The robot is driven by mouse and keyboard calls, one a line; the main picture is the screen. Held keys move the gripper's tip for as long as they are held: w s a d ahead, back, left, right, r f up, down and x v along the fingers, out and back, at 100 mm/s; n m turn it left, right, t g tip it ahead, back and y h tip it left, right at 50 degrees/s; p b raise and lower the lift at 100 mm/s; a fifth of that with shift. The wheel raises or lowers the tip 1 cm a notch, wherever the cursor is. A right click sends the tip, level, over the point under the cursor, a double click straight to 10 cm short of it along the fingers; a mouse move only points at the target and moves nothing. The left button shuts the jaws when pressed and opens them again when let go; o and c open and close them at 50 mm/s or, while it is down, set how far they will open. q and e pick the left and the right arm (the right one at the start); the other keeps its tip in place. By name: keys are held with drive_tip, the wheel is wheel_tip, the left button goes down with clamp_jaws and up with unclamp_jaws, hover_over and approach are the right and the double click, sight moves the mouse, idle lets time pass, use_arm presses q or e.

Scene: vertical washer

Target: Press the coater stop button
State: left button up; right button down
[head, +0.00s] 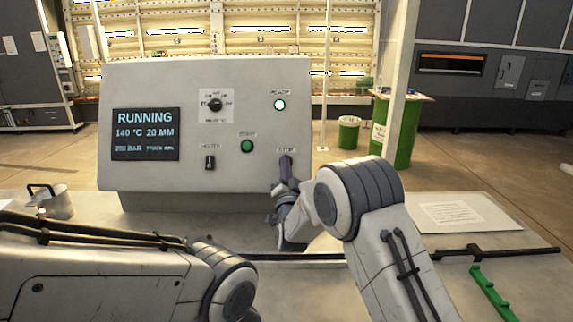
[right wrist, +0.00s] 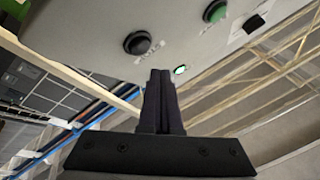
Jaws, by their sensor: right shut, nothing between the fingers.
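The control panel (head: 225,80) stands on the bench, its display (head: 145,133) reading RUNNING. The stop button shows in the right wrist view as a dark round button (right wrist: 137,43) on the pale panel face. In the head view my right gripper (head: 287,168) is in front of the stop button's place, just under its label, and mostly hides it. My right gripper is shut and empty; its closed fingertips (right wrist: 160,74) show beside the button in the right wrist view. Whether they touch the panel I cannot tell. My left arm is at the lower left; its gripper is out of view.
The green start button (head: 247,146), a rocker switch (head: 210,162), a rotary knob (head: 215,104) and a lit lamp (head: 280,104) share the panel. A metal mug (head: 57,207) stands left, a paper sheet (head: 445,216) and green-handled tool (head: 490,293) lie right.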

drive_tip(key=shift+w+f+b, duration=0.35)
drive_tip(key=shift+w+f, duration=0.1)
drive_tip(key=shift+w, duration=0.4)
idle(1.5)
drive_tip(key=shift+w+f+b, duration=0.2)
drive_tip(key=shift+w+b, duration=0.15)
drive_tip(key=shift+b, duration=0.3)
drive_tip(key=shift+w+f+b, duration=0.25)
drive_tip(key=shift+w+b, duration=0.2)
drive_tip(key=shift+b, duration=0.05)
idle(0.4)
idle(0.4)
drive_tip(key=shift+s+r, duration=0.45)
drive_tip(key=shift+s, duration=0.4)
